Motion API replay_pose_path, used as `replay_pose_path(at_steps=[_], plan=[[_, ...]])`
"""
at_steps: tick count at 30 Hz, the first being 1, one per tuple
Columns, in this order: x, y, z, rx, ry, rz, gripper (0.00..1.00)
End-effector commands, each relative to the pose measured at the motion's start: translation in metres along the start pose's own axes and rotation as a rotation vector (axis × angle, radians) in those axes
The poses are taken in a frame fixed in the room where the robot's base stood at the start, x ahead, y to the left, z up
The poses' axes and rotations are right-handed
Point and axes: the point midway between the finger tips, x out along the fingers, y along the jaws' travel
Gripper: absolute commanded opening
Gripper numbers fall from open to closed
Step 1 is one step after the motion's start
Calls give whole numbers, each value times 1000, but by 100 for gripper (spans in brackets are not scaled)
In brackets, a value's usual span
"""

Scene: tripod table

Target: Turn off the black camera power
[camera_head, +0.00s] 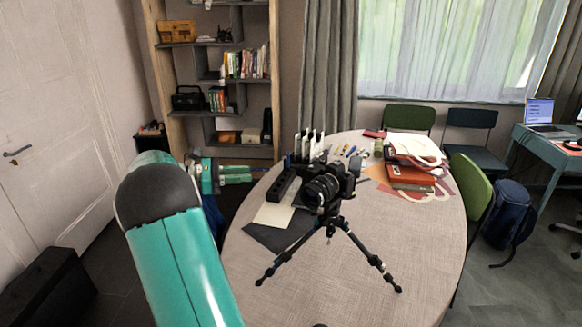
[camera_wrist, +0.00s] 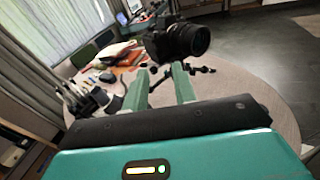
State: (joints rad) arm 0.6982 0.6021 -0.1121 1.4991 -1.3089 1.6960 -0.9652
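The black camera (camera_head: 322,190) sits on a small black tripod (camera_head: 345,226) that stands with its legs spread on the round table (camera_head: 400,275). Its lens faces the front of the table. In the wrist view the camera (camera_wrist: 172,42) is ahead of my gripper, lens to the right. My gripper (camera_wrist: 160,68) has its two green fingers apart with nothing between them, and they point at the space just below the camera. In the head view my gripper (camera_head: 262,172) is left of the camera, apart from it. The power switch cannot be made out.
A black rack-like object (camera_head: 284,184), white upright pieces (camera_head: 308,144) and papers (camera_head: 272,216) lie beside the camera. Red and orange books (camera_head: 410,178) lie at the back right. The table's front right is clear.

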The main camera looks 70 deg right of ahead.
Motion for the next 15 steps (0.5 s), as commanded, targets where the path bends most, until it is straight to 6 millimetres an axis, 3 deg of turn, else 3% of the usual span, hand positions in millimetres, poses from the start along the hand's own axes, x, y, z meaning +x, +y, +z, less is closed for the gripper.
replay_pose_path(at_steps=[5, 11, 15], plan=[[21, 15, -4, -53, -96, -37, 27], [40, 17, -2, -56, -101, -41, 27], [65, 16, 0, -56, -101, -42, 27]])
